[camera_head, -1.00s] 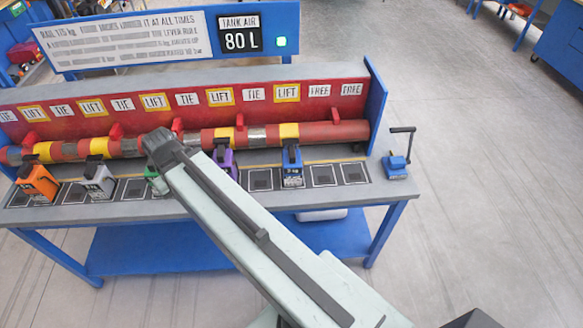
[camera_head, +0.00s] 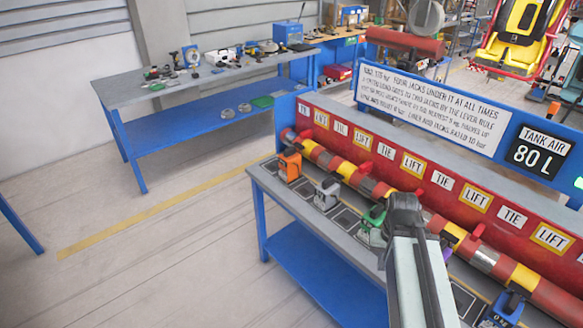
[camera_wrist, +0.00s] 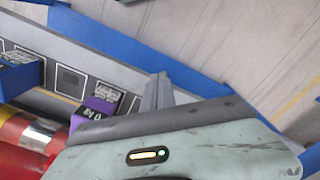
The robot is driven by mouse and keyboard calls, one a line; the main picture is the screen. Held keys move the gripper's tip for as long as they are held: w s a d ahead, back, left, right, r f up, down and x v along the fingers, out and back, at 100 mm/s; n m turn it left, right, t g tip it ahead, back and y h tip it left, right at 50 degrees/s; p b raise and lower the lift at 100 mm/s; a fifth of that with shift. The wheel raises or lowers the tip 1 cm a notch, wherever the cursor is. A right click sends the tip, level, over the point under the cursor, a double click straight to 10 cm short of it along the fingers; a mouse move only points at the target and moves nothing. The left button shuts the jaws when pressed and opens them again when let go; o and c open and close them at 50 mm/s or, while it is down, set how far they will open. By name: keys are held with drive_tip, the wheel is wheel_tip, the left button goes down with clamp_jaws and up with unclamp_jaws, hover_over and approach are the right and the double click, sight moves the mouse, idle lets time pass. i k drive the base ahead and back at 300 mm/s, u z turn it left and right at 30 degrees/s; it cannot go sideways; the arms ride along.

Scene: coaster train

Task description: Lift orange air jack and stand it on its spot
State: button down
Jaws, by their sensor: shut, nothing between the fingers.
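The orange air jack (camera_head: 289,165) stands upright at the far left end of the bench, by the pipe. My gripper (camera_head: 404,204) is over the bench, to the right of the orange jack and apart from it, beside the green jack (camera_head: 371,226). In the wrist view my gripper (camera_wrist: 158,90) is shut and empty, close to the purple jack (camera_wrist: 97,112). The orange jack does not show in the wrist view. Square spots (camera_head: 345,217) line the bench's front; I cannot tell which one is the orange jack's.
A silver jack (camera_head: 327,193) stands between the orange and green jacks. A blue jack (camera_head: 506,308) is at the lower right. The red-and-yellow pipe (camera_head: 345,169) runs behind them, below LIFT and TIE labels. Open floor (camera_head: 190,250) lies left of the bench.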

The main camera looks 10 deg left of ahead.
sight(290, 162)
drive_tip(key=z, duration=0.05)
drive_tip(key=k, duration=0.65)
drive_tip(key=u, duration=0.75)
drive_tip(key=i, duration=1.2)
drive_tip(key=u, duration=1)
drive_tip(key=i, duration=2.1)
drive_tip(key=z, duration=0.5)
drive_tip(key=k, duration=0.85)
drive_tip(key=z, duration=0.2)
drive_tip(key=i, duration=0.95)
drive_tip(key=u, duration=0.1)
